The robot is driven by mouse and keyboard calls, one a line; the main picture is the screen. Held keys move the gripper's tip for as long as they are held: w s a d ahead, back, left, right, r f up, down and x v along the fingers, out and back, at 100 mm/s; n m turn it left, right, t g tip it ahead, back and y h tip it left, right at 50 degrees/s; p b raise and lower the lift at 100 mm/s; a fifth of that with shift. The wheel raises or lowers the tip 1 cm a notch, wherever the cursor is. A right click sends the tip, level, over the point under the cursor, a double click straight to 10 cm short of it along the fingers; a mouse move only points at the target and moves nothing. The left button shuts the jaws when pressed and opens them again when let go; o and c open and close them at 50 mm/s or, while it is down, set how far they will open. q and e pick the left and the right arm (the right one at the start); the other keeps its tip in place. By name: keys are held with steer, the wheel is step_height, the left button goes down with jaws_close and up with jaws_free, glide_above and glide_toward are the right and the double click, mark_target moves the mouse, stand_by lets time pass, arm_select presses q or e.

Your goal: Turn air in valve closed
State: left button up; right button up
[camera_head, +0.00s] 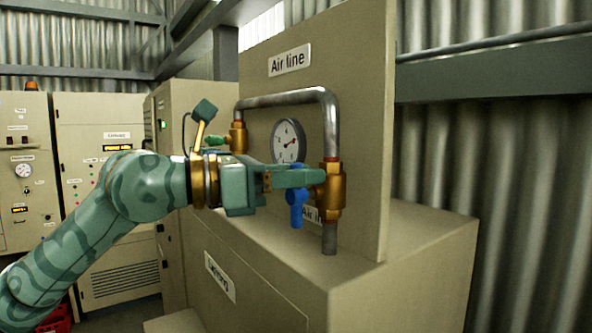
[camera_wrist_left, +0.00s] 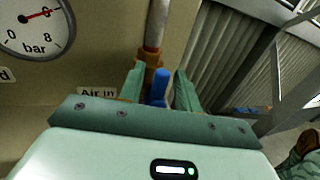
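The air in valve is a brass body (camera_head: 330,190) on the right leg of the grey pipe, beside a partly hidden "Air in" label (camera_head: 311,214). Its blue handle (camera_head: 297,208) sticks out from the valve, with its end hanging below my gripper. My left gripper (camera_head: 318,178) is at the valve, its fingers pointing at the brass body. In the left wrist view, the blue handle (camera_wrist_left: 158,88) stands between the two green fingers, with a gap at its left; contact on the right is unclear. The "Air in" label (camera_wrist_left: 97,92) also shows there. My right gripper is out of view.
A second brass valve (camera_head: 238,138) with a green handle (camera_head: 214,141) is on the left pipe leg, near my left wrist. A pressure gauge (camera_head: 288,141) sits on the panel between the legs. Control cabinets (camera_head: 105,150) stand behind at left.

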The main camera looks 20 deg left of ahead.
arm_select(q)
jaws_close()
steer(key=f+m+y+b, duration=0.1)
steer(key=m+b, duration=0.1)
steer(key=m, duration=0.3)
steer(key=s+d+f+m+y+b, duration=0.1)
steer(key=m+y+b, duration=0.1)
steer(key=m, duration=0.3)
steer(key=d+f+m+t+y+b, duration=0.1)
steer(key=m+y+b, duration=0.1)
steer(key=m, duration=0.2)
steer(key=shift+s+d+m+b, duration=0.15)
steer(key=shift+s+m+b, duration=0.15)
steer(key=shift+s+m, duration=0.1)
stand_by(0.6)
